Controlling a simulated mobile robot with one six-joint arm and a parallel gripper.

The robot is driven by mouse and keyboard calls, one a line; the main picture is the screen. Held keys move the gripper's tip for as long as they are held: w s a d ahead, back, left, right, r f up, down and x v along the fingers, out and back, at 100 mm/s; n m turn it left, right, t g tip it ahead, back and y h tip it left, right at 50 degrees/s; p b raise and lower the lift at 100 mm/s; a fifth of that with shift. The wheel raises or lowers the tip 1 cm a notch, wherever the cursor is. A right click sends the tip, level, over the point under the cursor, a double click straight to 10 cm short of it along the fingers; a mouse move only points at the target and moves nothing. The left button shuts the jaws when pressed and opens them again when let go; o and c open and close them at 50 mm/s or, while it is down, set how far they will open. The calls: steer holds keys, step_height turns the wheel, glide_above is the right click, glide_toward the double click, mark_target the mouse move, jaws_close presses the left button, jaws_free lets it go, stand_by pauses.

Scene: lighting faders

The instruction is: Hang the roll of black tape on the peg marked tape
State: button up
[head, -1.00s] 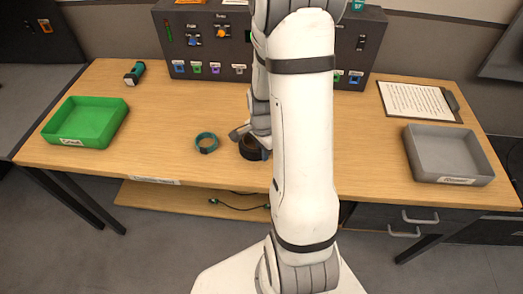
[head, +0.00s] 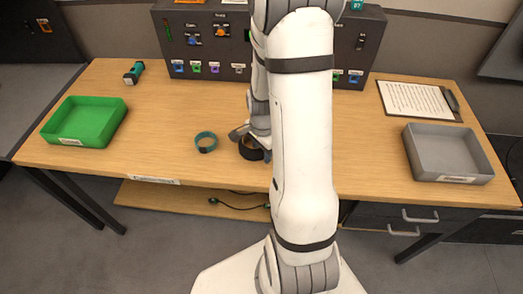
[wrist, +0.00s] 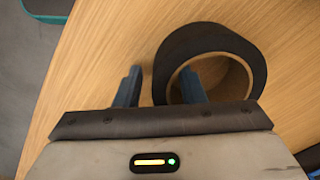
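The roll of black tape (head: 248,151) lies flat on the wooden table, partly hidden behind my arm in the head view. In the wrist view the roll (wrist: 228,40) has a tan inner core. My gripper (wrist: 160,88) is low over the roll and open. One blue finger is inside the roll's hole and the other is outside, with the roll's near wall between them. A gap shows between the outer finger and the wall. I cannot make out a peg marked tape in either view.
A teal ring-shaped roll (head: 206,142) lies left of the black tape. A green tray (head: 118,128) is at the left, a grey tray (head: 478,172) at the right. A control panel (head: 205,55) stands along the back, with a clipboard (head: 418,101) to its right.

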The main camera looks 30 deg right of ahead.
steer(key=r, duration=0.8)
steer(key=shift+s+a, duration=0.15)
steer(key=shift+a, duration=0.15)
steer(key=s+a+r+n+t, duration=0.2)
steer(key=s+a+r+n, duration=0.8)
steer(key=r+n, duration=0.3)
steer(key=n, duration=0.2)
steer(key=shift+s+a+r+n+t, duration=0.25)
steer(key=shift+a+r+n+t, duration=0.05)
steer(key=shift+a+r+n, duration=0.1)
